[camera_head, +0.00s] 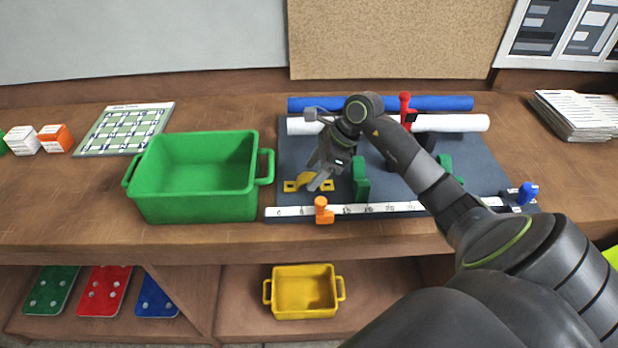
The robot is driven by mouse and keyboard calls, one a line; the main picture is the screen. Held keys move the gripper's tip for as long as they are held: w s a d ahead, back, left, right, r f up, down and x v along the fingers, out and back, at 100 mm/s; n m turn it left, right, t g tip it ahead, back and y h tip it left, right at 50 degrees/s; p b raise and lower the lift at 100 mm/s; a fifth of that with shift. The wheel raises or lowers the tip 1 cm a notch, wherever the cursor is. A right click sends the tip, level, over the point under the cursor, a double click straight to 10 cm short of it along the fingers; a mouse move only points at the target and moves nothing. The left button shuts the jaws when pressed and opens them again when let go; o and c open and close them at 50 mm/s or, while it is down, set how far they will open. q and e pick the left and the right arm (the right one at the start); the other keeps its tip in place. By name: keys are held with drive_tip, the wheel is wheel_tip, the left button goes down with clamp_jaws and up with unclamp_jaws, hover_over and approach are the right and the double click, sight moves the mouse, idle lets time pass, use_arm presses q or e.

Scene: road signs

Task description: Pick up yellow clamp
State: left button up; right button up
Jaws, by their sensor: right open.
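The yellow clamp (304,181) lies on the dark mat (400,188) just behind the white ruler strip, to the right of the green bin. My right gripper (318,178) is open and reaches down over the clamp from above. Its fingers cover part of the clamp's right half. I cannot tell whether the fingers touch it. My left gripper is not in view.
A green bin (197,215) stands left of the mat. An orange clamp (322,211) and green clamps (360,180) are close by. A white roll (460,123) and a blue roll (440,103) lie behind. A yellow bin (303,312) is on the lower shelf.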

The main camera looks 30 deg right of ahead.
drive_tip(key=shift+p+x, duration=0.4)
drive_tip(key=shift+x, duration=1.05)
drive_tip(key=shift+w, duration=0.1)
drive_tip(key=c, duration=1.2)
